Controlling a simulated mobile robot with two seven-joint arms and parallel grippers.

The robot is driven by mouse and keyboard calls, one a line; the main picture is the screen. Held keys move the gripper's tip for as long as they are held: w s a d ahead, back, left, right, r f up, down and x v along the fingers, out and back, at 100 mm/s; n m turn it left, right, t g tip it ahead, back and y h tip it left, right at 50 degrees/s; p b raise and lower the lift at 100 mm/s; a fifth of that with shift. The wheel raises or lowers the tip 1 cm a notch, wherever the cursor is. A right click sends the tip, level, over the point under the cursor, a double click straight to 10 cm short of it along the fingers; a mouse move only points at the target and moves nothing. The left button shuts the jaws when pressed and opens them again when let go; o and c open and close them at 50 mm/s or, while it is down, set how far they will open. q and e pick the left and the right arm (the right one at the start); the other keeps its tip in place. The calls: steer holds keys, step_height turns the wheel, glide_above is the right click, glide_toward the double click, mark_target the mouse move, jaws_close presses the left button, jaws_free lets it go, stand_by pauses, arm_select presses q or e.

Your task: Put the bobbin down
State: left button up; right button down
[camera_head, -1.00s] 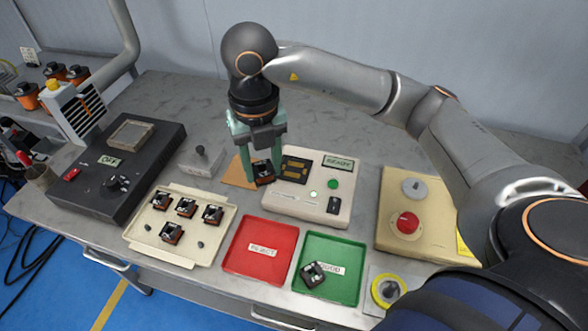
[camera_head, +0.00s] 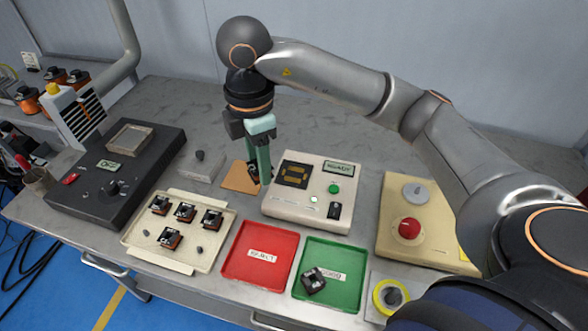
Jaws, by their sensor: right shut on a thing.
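My right gripper (camera_head: 261,174) points down just left of the white tester box. It is shut on a dark bobbin (camera_head: 252,172), mostly hidden behind the green fingers. The bobbin is over or at the right edge of a tan pad (camera_head: 239,177); I cannot tell if it touches. Several more bobbins stand in the cream tray (camera_head: 140,243). One bobbin (camera_head: 314,281) lies in the green GOOD tray (camera_head: 346,289). The red REJECT tray (camera_head: 258,268) is empty. My left gripper is not in view.
The white tester box (camera_head: 290,211), with a green button and a small display, stands close right of the gripper. A dark machine (camera_head: 150,160) stands at the left. A beige box with a red knob (camera_head: 409,228) is at the right. The back of the table is clear.

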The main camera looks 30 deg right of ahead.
steer(key=w+d+f, duration=0.1)
steer(key=d+f, duration=0.1)
steer(key=d, duration=0.1)
steer(key=w+d+f, duration=0.2)
steer(key=d+f, duration=0.1)
steer(key=d, duration=0.1)
steer(key=w+d+f+p, duration=0.1)
steer(key=w+d+f, duration=0.1)
steer(key=d+f, duration=0.1)
steer(key=shift+w+d, duration=0.15)
steer(key=shift+w, duration=0.1)
steer(key=shift+w+d+f, duration=0.2)
steer(key=shift+d+f, duration=0.1)
steer(key=shift+f, duration=0.15)
steer(key=f, duration=0.3)
steer(key=shift+w+d+f+p, duration=0.1)
steer(key=shift+d+p, duration=0.15)
steer(key=shift+p, duration=0.05)
steer(key=shift+f, duration=0.25)
